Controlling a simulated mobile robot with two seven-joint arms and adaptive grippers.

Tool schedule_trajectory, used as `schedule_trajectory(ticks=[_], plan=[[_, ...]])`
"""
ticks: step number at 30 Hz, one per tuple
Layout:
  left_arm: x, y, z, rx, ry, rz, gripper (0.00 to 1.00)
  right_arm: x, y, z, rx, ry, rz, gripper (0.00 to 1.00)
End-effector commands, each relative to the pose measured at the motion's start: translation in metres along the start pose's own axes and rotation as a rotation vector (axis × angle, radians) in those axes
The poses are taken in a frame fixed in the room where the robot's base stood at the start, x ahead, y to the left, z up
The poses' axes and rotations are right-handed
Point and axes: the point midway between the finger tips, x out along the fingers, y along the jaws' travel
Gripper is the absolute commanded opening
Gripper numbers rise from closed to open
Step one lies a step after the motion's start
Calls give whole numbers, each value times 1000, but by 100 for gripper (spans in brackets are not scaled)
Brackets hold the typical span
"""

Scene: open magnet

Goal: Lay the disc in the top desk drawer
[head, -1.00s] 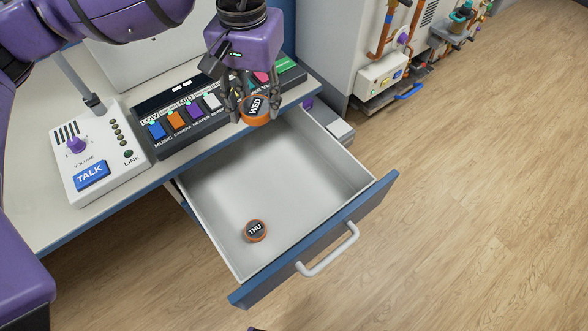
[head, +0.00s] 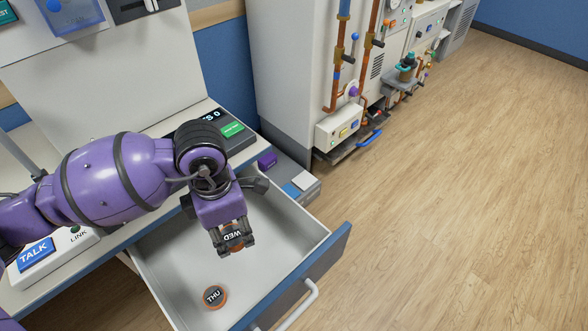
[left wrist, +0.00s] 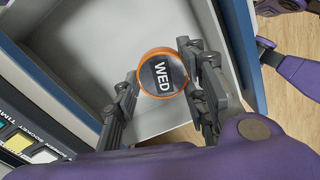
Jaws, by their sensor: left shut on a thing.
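My left gripper (head: 233,243) is shut on an orange-rimmed disc with a dark face marked WED (head: 233,236). In the head view it is over the open top desk drawer (head: 160,255). The left wrist view shows the WED disc (left wrist: 162,75) between the two fingers, with the drawer's pale floor (left wrist: 85,60) behind it. How high the disc is above the floor is hard to tell. A second disc, marked THU (head: 214,297), lies on the drawer floor near its front left. My right gripper is not clearly in view.
The blue drawer front with its white handle (head: 300,305) is at the right. The desk top with a TALK box (head: 37,255) and a button panel (head: 233,130) lies behind and left. Open wood floor is at the right.

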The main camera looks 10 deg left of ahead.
Motion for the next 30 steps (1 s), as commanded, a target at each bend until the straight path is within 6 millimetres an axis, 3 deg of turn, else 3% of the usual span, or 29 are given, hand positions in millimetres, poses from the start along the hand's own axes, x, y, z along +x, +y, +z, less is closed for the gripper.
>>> schedule_trajectory(ticks=[12, 18, 25, 30], plan=[[62, -35, -40, -1215, 2, -2, 8, -2, 1, -1, 0, 0, 1, 0], [79, -46, -56, -1661, -1, 6, 8, -3, 1, -2, 0, 0, 3, 0], [88, -49, -61, -1879, -6, 11, 8, -4, 2, -1, 0, -1, 3, 0], [101, -34, -34, -1894, -8, 10, 8, -4, 2, -1, 0, -1, 4, 0]])
